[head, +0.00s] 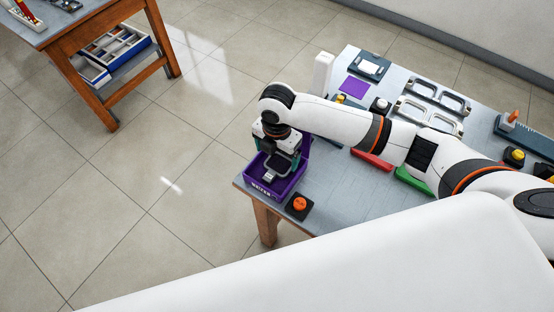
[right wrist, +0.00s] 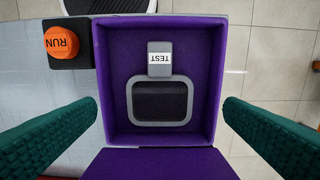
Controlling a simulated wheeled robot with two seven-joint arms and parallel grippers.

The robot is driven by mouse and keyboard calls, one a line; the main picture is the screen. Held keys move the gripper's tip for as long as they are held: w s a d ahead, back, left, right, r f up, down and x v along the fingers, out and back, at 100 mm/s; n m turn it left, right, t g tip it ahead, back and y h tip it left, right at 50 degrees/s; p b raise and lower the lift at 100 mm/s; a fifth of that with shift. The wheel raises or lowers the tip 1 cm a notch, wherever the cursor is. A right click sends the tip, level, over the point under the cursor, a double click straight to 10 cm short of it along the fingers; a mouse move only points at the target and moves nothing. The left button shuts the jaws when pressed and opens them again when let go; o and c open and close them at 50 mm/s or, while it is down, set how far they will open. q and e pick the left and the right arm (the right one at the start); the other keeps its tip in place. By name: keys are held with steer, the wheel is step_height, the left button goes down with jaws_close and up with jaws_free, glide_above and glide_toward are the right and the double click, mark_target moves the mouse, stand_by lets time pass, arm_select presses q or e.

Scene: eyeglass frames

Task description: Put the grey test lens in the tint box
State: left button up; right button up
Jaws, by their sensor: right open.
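The tint box appears to be the purple open-topped box (head: 289,188) at the table's near left corner. It also shows in the right wrist view (right wrist: 117,55), with its lid (right wrist: 160,164) swung open. The grey test lens (right wrist: 160,98) has a dark centre and a tab marked TEST. It lies within the box walls, apart from both fingers; it shows in the head view too (head: 271,178). My right gripper (head: 278,158) is above the box, its teal fingers spread wide and empty in the right wrist view (right wrist: 162,105). My left gripper is out of view.
An orange RUN button (head: 299,204) stands beside the box. A white upright block (head: 322,73), a purple mat (head: 354,87) and a grey tray with openings (head: 434,103) are farther back. Red (head: 372,160) and green (head: 412,181) pieces lie under my right arm. A wooden table (head: 100,58) stands apart, upper left.

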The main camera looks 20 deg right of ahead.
mark_target(277, 166)
step_height(277, 166, up, 7)
steer(key=shift+r, duration=0.15)
stand_by(0.6)
